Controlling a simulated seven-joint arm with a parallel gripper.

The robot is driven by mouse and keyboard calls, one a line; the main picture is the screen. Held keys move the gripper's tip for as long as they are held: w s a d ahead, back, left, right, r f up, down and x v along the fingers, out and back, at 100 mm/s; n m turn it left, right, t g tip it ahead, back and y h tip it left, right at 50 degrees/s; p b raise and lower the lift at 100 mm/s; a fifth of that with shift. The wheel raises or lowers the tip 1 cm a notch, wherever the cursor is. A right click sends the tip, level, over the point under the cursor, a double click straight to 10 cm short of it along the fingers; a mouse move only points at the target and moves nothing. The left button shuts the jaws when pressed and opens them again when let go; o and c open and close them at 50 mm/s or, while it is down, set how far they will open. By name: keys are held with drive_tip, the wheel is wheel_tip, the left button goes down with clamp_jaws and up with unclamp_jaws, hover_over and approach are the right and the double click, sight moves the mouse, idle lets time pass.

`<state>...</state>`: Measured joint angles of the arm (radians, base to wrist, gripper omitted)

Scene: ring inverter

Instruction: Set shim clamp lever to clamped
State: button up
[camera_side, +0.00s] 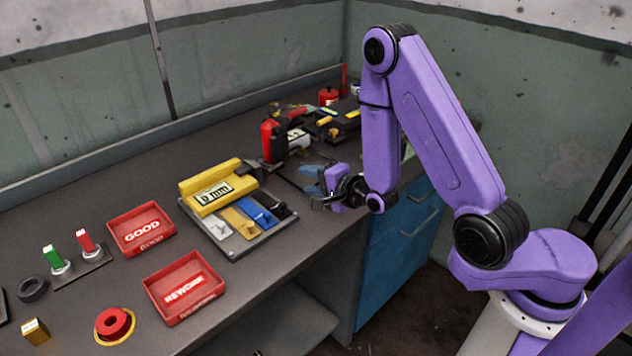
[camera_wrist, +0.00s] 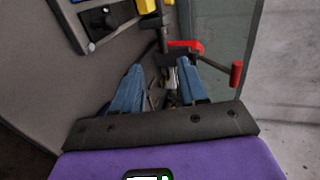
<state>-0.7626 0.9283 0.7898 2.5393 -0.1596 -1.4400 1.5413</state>
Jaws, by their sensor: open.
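The levers stand on a grey fixture plate (camera_side: 262,238) in front of a yellow gauge block (camera_side: 216,188) in the side view. They are a white lever (camera_side: 220,230), a yellow lever (camera_side: 240,223), a blue lever (camera_side: 258,213) and a black lever (camera_side: 281,210). No readable label shows which is the shim clamp lever. The black lever also shows at the top left of the wrist view (camera_wrist: 108,17). My gripper (camera_side: 319,203) is open and empty, right of the black lever and apart from it, near the bench's front edge.
Red GOOD (camera_side: 141,229) and REWORK (camera_side: 185,288) trays lie left of the fixture. A red stop button (camera_side: 114,323) is at the front left. Tools, including a red extinguisher (camera_side: 268,140), crowd the back right. Blue drawers (camera_side: 400,240) stand below the bench.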

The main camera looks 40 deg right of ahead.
drive_tip(key=shift+s+r, duration=0.15)
drive_tip(key=shift+s, duration=0.4)
drive_tip(key=w+a+n+g+y, duration=0.2)
drive_tip(key=w+a+n+g, duration=0.1)
drive_tip(key=a+n, duration=0.25)
drive_tip(key=s+a+r+n+g+y, duration=0.1)
drive_tip(key=s+a+r+n+g, duration=0.15)
drive_tip(key=s+n+g, duration=0.55)
drive_tip(key=s+d+r+n+g+h, duration=0.1)
drive_tip(key=s+d+r+n, duration=0.1)
drive_tip(key=s+n, duration=0.3)
drive_tip(key=s+d+r+n+g, duration=0.1)
drive_tip(key=s+n, duration=0.5)
drive_tip(key=s, duration=0.6)
drive_tip(key=s+d+r+n+g+h, duration=0.1)
drive_tip(key=s+d+r+n, duration=0.2)
drive_tip(key=s, duration=0.6)
drive_tip(key=d+n, duration=0.2)
drive_tip(key=n, duration=0.1)
drive_tip(key=shift+d+r+h, duration=0.3)
drive_tip(key=shift+d+r, duration=0.05)
drive_tip(key=shift+r, duration=0.05)
